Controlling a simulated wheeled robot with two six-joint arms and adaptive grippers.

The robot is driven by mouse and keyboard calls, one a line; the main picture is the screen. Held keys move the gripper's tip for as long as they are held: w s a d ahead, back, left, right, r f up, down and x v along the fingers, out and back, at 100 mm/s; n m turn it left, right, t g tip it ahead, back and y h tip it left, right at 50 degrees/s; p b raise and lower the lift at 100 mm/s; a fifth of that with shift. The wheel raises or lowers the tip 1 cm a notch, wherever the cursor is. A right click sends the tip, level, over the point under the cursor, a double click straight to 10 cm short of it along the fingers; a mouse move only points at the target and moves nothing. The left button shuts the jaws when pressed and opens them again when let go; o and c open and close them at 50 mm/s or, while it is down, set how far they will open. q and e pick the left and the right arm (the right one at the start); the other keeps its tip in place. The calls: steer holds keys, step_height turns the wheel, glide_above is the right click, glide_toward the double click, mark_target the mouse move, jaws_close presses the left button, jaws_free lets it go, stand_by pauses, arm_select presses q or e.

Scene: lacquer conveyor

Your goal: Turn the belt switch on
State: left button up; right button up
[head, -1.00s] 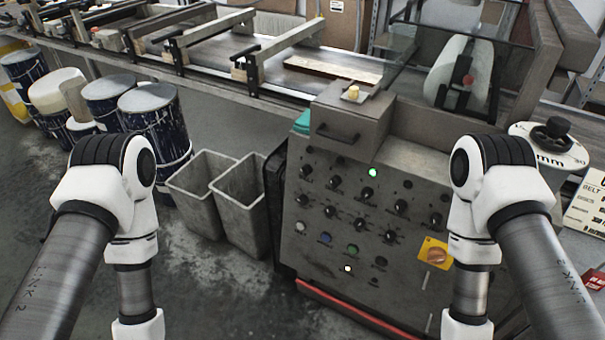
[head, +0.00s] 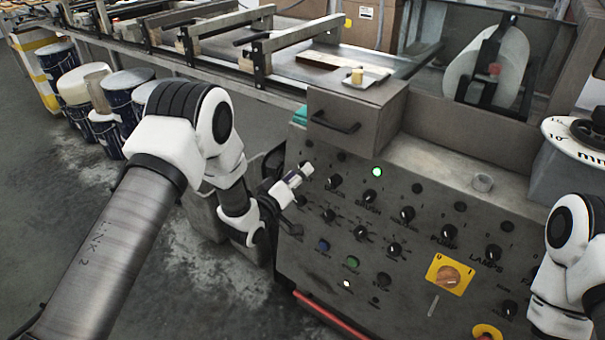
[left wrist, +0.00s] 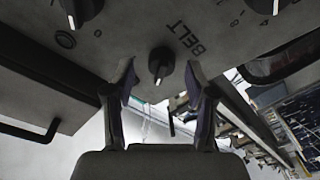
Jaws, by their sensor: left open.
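The belt switch (left wrist: 160,64) is a black rotary knob beside the word BELT in the left wrist view. A white mark shows on its lower edge there. My left gripper (left wrist: 160,88) is open, with one finger on each side of the knob. I cannot tell whether the fingers touch it. In the head view my left gripper (head: 297,178) is at the upper left of the grey control panel (head: 310,250) and hides the knob. My right gripper is out of view; only part of my right arm shows at the lower right.
Other black knobs, such as the one beside my gripper (head: 335,182), sit close by. A green lamp (head: 377,171) is lit. A drawer box (head: 350,115) juts out above the panel. A yellow-plated switch (head: 449,276) is lower right. Blue drums (head: 122,88) stand left.

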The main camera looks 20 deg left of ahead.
arm_select(q)
steer(key=shift+w+a, duration=0.1)
steer(key=shift+w, duration=0.4)
jaws_close()
